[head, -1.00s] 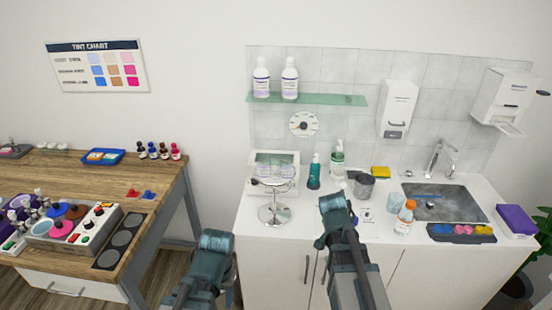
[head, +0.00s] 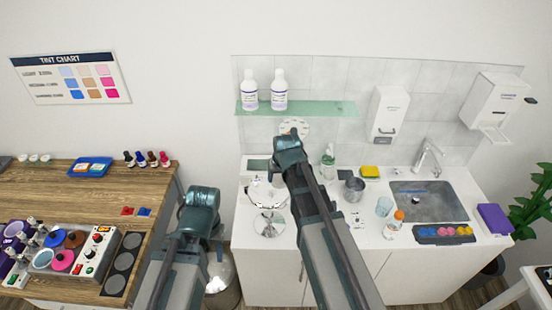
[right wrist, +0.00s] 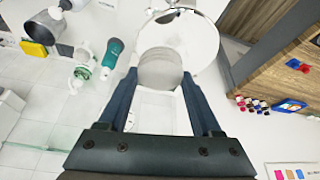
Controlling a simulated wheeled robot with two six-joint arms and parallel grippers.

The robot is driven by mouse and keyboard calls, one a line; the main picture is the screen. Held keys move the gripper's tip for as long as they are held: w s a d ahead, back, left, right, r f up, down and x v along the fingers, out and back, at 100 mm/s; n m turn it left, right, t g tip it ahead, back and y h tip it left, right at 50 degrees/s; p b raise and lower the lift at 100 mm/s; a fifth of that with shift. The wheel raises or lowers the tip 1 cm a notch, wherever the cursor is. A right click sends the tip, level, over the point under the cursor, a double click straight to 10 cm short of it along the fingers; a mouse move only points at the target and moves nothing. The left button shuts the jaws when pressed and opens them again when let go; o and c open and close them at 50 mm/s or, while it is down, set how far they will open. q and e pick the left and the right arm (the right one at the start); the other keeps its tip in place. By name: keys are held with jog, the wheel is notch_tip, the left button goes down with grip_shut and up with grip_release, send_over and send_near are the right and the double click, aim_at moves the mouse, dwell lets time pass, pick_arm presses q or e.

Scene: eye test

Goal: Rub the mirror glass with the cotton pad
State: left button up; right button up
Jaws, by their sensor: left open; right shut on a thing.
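A round mirror on a silver stand (head: 268,222) stands on the white counter (head: 262,272). Its round glass (right wrist: 200,38) shows in the right wrist view, just beyond my fingertips. My right gripper (right wrist: 160,76) is shut on a pale round cotton pad (right wrist: 160,68). The pad overlaps the glass's near edge in that view; I cannot tell whether they touch. In the head view my right arm reaches over the counter beside the mirror and hides the pad. My left gripper (head: 199,198) is open, in front of the counter's left end; its fingers are hard to see.
A green bottle (right wrist: 112,52), a metal cup (head: 354,189) and a yellow sponge (head: 370,172) stand right of the mirror. A glass shelf (head: 320,108) with white bottles hangs behind. A wooden table (head: 60,188) with tools is at left.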

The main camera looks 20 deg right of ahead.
jog(key=shift+w+a+r, duration=0.15)
jog(key=shift+w+r, duration=0.05)
notch_tip(320, 180, down, 8)
jog(key=b, duration=0.7)
jog(key=shift+r+b, duration=0.15)
jog(key=shift+b, duration=0.2)
jog(key=shift+w+r, duration=0.1)
jog(key=shift+w, duration=0.1)
jog(key=shift+w+a, duration=0.2)
jog(key=shift+w, duration=0.1)
pick_arm(q)
jog(key=shift+w+a+f, duration=0.5)
jog(key=shift+a+f, duration=0.55)
jog(key=shift+f, duration=2.45)
pick_arm(e)
jog(key=shift+w+a, duration=0.95)
jog(key=shift+w, duration=0.2)
jog(key=s+d, duration=0.2)
jog(key=s, duration=0.1)
jog(key=shift+s+d, duration=0.1)
jog(key=shift+s, duration=0.15)
notch_tip(320, 180, up, 8)
jog(key=p, duration=0.7)
jog(key=shift+f+p, duration=0.2)
jog(key=shift+p, duration=0.2)
pick_arm(q)
notch_tip(320, 180, up, 7)
jog(key=d, duration=0.2)
jog(key=shift+s+r, duration=0.2)
jog(key=shift+s, duration=0.25)
